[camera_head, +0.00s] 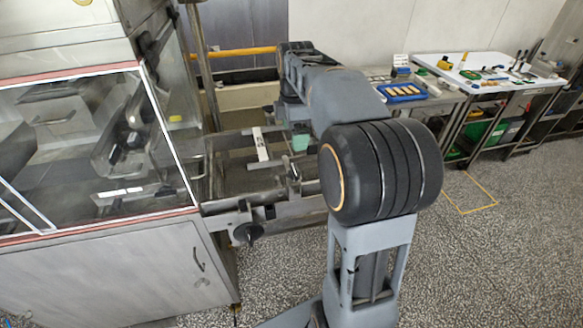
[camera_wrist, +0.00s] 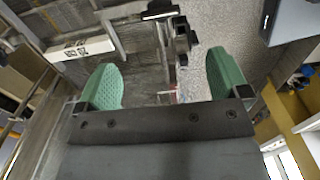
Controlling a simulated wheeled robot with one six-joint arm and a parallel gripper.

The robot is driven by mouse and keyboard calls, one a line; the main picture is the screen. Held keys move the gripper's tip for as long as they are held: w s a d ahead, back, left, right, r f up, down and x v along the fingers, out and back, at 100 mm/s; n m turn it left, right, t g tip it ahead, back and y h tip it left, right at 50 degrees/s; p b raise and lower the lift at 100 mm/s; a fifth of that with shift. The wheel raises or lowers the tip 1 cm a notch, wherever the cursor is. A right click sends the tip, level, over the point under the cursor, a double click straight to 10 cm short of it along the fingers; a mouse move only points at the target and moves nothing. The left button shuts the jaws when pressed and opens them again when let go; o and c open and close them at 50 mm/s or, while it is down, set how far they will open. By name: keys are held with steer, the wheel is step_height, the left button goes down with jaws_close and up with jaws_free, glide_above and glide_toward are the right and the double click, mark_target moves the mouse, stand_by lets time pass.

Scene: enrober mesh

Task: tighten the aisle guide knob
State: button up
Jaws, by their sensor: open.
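My gripper (camera_wrist: 165,80) is open, its two green ribbed fingers wide apart with nothing between them but the view beyond. In the head view one green finger (camera_head: 300,142) shows over the conveyor frame, beside my arm; the rest of the gripper is hidden. A dark round knob (camera_head: 247,232) sits on the near side of the frame, below and left of the gripper, and looks like the aisle guide knob. In the wrist view dark knob-like fittings (camera_wrist: 183,38) stand on a rail beyond the fingers, apart from them. Which fitting is that knob, I cannot tell.
A glass-sided machine (camera_head: 95,150) stands at the left, joined to the open conveyor frame (camera_head: 275,203). A white labelled strip (camera_head: 261,144) lies across the frame. A worktable (camera_head: 490,72) and a blue tray (camera_head: 403,92) stand at the back right.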

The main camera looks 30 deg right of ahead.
mark_target(294, 169)
step_height(294, 169, down, 13)
steer(key=shift+r, duration=0.15)
stand_by(0.4)
steer(key=shift+c, duration=0.4)
steer(key=c, duration=0.9)
steer(key=shift+o, duration=0.2)
